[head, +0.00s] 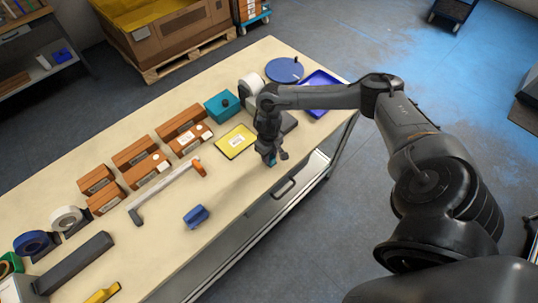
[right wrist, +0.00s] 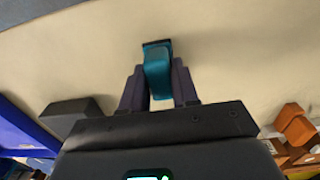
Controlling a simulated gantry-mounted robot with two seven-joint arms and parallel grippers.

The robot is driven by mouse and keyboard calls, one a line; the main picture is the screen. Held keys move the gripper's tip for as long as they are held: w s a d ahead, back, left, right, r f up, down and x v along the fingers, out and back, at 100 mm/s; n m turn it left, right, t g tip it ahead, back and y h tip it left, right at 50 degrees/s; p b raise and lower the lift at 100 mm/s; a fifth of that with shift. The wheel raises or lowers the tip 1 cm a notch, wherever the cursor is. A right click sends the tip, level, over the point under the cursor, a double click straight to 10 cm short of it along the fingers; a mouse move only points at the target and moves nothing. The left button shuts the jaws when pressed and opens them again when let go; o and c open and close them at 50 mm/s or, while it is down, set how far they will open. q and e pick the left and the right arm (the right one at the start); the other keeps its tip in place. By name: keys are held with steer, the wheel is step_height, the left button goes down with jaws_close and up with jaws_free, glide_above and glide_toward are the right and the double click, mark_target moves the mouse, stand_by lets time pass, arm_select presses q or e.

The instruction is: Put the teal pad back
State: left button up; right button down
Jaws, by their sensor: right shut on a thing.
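My right gripper (head: 272,157) is shut on the teal pad (right wrist: 157,75), which has a dark strip at its far end. In the right wrist view the pad sits between the two fingers (right wrist: 158,92). In the head view only a small bit of the pad (head: 271,162) shows below the gripper, near the table's front edge; the rest is hidden. I cannot tell whether it touches the table. A teal box (head: 216,107) with a dark knob stands further back. My left gripper is not in view.
On the table (head: 190,255), a yellow tray (head: 233,143) lies left of the gripper and a blue tray (head: 322,92) behind it at right. A blue block (head: 196,216), an orange-ended bar (head: 163,192) and several brown boxes (head: 135,151) lie further left. Bare tabletop surrounds the blue block.

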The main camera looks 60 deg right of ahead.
steer(key=shift+f, duration=0.1)
steer(key=c, duration=0.8)
jaws_free()
steer(key=shift+c, duration=0.2)
